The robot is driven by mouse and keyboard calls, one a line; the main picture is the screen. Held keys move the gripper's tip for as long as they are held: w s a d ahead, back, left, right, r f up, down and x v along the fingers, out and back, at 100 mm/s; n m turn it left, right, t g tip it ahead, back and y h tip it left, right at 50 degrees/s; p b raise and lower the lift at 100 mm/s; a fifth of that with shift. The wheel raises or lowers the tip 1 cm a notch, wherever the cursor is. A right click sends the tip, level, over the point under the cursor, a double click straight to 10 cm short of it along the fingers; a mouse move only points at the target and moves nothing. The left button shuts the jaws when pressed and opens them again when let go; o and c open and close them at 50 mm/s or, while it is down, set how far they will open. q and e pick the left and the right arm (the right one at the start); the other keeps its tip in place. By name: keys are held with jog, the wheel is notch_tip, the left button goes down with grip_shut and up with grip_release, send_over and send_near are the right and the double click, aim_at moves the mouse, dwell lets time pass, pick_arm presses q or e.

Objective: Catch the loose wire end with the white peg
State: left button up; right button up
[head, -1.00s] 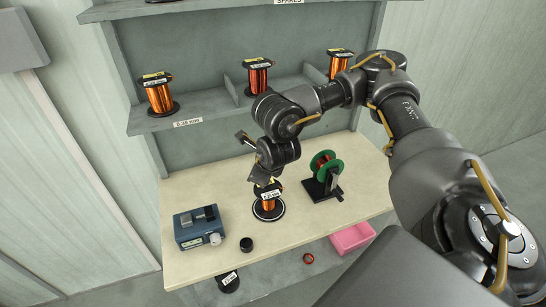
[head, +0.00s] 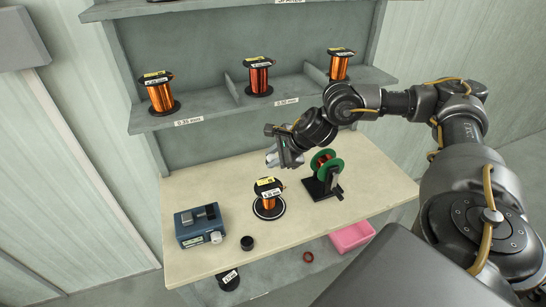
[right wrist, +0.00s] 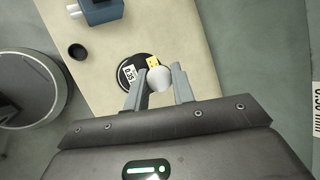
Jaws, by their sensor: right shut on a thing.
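My right gripper (head: 272,159) is above the bench, behind and above the copper wire spool (head: 269,203) that stands on a round black base. In the right wrist view its fingers (right wrist: 158,90) are shut on a white round-ended piece, the white peg (right wrist: 159,78). Beyond the peg lies the spool with its yellow and white labels, partly hidden by the peg and fingers (right wrist: 128,74). A green-flanged reel with copper winding (head: 322,162) stands on a black stand right of the gripper. I cannot make out a loose wire end. My left gripper is not in view.
A blue device (head: 197,225) and a small black cap (head: 247,243) are at the bench's front left. Copper spools (head: 158,94) line the shelf (head: 215,112) behind. A pink bin (head: 352,237) and a red ring (head: 308,257) are on the lower shelf. The bench's back left is clear.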

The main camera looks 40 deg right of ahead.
jog(key=shift+f+b, duration=2.65)
jog(key=shift+f, duration=1.25)
